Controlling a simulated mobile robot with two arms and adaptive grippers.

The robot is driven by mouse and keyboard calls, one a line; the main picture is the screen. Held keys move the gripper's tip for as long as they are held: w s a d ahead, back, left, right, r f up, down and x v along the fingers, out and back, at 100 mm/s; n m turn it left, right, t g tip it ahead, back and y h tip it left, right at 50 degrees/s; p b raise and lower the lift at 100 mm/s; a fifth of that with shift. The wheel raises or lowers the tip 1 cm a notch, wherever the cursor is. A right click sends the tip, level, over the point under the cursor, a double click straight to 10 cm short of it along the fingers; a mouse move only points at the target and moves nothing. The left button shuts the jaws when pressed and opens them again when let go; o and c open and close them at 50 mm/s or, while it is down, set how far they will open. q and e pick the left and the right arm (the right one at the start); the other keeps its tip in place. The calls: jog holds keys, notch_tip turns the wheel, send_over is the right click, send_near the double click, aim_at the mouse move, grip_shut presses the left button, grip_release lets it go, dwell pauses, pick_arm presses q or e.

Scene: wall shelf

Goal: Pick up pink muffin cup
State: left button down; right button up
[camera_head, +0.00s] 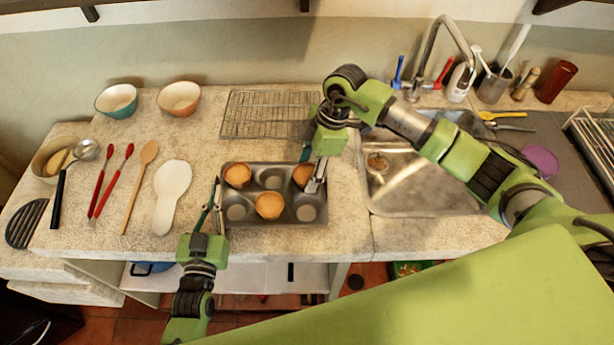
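A dark metal muffin tin (288,217) sits on the counter. It holds three orange-brown muffins: one at the back left (238,175), one at the front middle (269,206) and one at the back right (303,174). I cannot make out a clearly pink cup on any of them. My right gripper (311,170) reaches down over the back right muffin, its fingers apart and partly covering it; I cannot tell whether they touch it. My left gripper (216,195) is at the tin's left edge, and its finger gap is unclear.
A wire rack (262,112) lies behind the tin, partly behind my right arm. A white spoon rest (171,195), a wooden spoon (140,185) and red-handled tools (110,182) lie to the left. Two bowls (180,98) (117,100) stand at the back. A sink (405,190) is to the right.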

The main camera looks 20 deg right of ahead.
aim_at(309, 173)
jog(key=c, duration=0.5)
jog(key=shift+r, duration=0.15)
notch_tip(309, 173, up, 10)
jog(key=shift+f, duration=0.1)
pick_arm(q)
jog(key=c, duration=2.2)
grip_release()
